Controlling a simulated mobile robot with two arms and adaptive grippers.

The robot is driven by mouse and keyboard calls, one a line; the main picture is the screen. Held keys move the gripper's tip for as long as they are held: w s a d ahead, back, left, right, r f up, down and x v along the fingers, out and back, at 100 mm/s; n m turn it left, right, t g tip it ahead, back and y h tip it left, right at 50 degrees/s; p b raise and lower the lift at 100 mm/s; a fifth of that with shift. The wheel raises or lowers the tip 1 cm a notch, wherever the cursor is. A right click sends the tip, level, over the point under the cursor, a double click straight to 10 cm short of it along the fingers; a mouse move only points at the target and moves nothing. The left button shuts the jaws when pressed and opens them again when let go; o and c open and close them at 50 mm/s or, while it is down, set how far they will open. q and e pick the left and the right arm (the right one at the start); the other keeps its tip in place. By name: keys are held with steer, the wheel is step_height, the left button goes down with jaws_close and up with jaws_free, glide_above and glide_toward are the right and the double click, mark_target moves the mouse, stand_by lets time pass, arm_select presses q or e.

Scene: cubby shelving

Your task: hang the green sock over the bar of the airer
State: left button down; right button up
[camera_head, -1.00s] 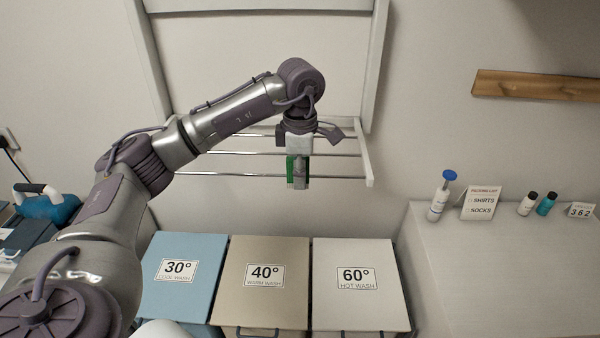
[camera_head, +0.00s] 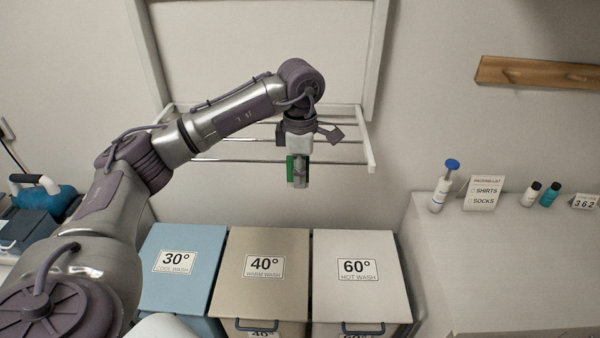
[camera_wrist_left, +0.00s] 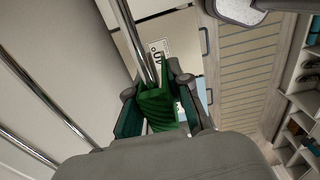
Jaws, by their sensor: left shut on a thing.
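My left gripper (camera_head: 298,184) points down in front of the airer and is shut on the green sock (camera_head: 290,169). Only a narrow green strip of the sock shows beside the fingers in the head view. In the left wrist view, the sock (camera_wrist_left: 158,108) is bunched between the two fingers. The airer (camera_head: 369,150) is on the wall, with several thin metal bars. Its front bar (camera_head: 235,161) passes behind the gripper in the head view. In the left wrist view, a bar (camera_wrist_left: 136,45) runs towards the sock; I cannot tell whether they touch. My right gripper is not in view.
Below stand three lidded bins: blue (camera_head: 190,240), beige (camera_head: 262,240) and white (camera_head: 355,240). At right, a pale counter (camera_head: 500,260) holds a pump bottle (camera_head: 441,190), a list card (camera_head: 484,193) and small bottles. A wooden peg rail (camera_head: 540,73) is above.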

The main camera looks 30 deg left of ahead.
arm_select(q)
steer(key=c, duration=1)
jaws_free()
step_height(320, 180, up, 12)
